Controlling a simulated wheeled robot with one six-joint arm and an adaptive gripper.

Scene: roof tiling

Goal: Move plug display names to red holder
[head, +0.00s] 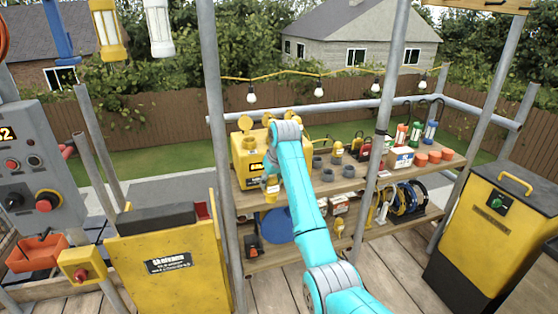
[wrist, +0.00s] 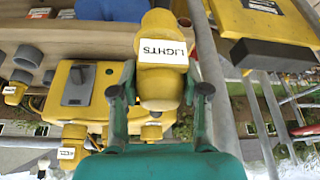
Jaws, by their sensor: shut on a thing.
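My gripper (wrist: 160,90) is shut on a yellow plug (wrist: 163,80) with a white label reading "LIGHTS" in the wrist view. The plug is between the two dark green fingers. In the head view my teal arm reaches toward the shelf beside a yellow power box (head: 246,160), and its fingers cannot be made out clearly. The power box also shows in the wrist view (wrist: 78,112), with other labelled plugs (wrist: 66,152) near it. An orange-red open holder (head: 36,252) is at the far left, below a grey control panel, away from my gripper.
The grey panel (head: 40,165) has buttons and a red knob. A yellow cabinet (head: 170,262) stands between it and the shelf. Metal posts (head: 218,130) frame the shelf (head: 340,181). Grey cups, orange cups and cable coils (head: 405,197) crowd the shelf. A yellow bin (head: 490,225) is at right.

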